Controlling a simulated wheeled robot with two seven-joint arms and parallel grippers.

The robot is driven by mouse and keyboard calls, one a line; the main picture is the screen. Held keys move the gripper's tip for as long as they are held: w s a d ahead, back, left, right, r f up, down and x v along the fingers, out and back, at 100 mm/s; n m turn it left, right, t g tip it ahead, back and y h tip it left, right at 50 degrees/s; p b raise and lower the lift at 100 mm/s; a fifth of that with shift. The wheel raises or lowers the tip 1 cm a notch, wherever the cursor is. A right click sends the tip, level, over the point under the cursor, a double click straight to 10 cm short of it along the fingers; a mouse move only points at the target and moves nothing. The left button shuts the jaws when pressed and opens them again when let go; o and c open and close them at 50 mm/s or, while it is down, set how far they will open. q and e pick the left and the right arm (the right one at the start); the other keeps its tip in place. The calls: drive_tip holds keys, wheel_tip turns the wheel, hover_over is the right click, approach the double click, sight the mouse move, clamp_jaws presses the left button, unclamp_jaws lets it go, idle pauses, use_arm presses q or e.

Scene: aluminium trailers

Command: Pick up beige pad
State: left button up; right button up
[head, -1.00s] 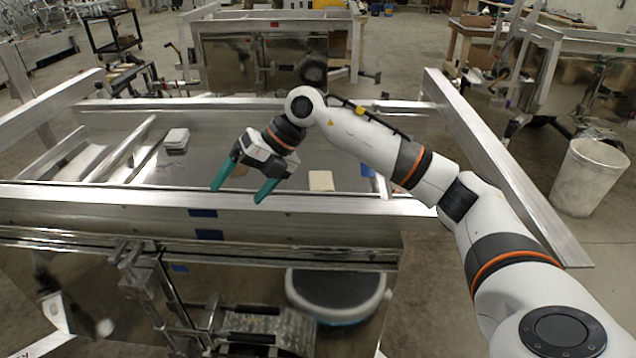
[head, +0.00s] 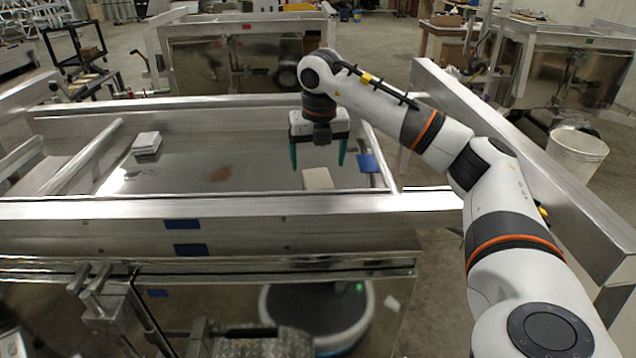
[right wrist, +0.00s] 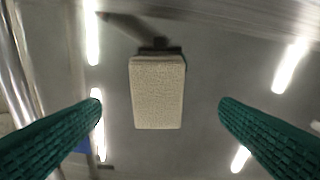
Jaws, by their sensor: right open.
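The beige pad (head: 318,179) lies on the shiny metal floor of the trailer frame (head: 230,172), near its front rail. It also shows in the right wrist view (right wrist: 157,92), a rounded upright rectangle in the upper middle. My right gripper (head: 318,166) is open with green fingers, pointing down above the pad. In the right wrist view the fingers (right wrist: 158,125) stand left and right of the pad, with clear space on both sides and nothing between them touching it. My left gripper is not in view.
A stack of pale pads (head: 146,143) sits left on the trailer floor. The front rail (head: 120,222) and right rail (head: 520,170) border the trailer. A blue patch (head: 367,163) lies right of the gripper. A white bin (head: 577,155) stands outside at right.

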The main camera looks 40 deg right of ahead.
sight(319, 179)
drive_tip(key=shift+w+f, duration=0.2)
drive_tip(key=shift+f, duration=0.4)
drive_tip(key=shift+w+f, duration=0.1)
drive_tip(key=shift+f, duration=0.2)
drive_tip(key=shift+d+f+p, duration=0.15)
drive_tip(key=shift+f+p, duration=0.15)
drive_tip(key=f, duration=0.1)
drive_tip(key=d+f+p, duration=0.1)
drive_tip(key=f, duration=0.1)
drive_tip(key=shift+w+f, duration=0.15)
drive_tip(key=shift+f, duration=0.05)
drive_tip(key=shift+f+p, duration=0.3)
drive_tip(key=shift+f, duration=0.05)
drive_tip(key=shift+w+f, duration=0.15)
drive_tip(key=shift+f, duration=0.05)
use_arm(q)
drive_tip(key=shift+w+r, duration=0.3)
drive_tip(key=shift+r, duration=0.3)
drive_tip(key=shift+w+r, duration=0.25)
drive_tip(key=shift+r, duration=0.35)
use_arm(e)
drive_tip(key=c, duration=1.1)
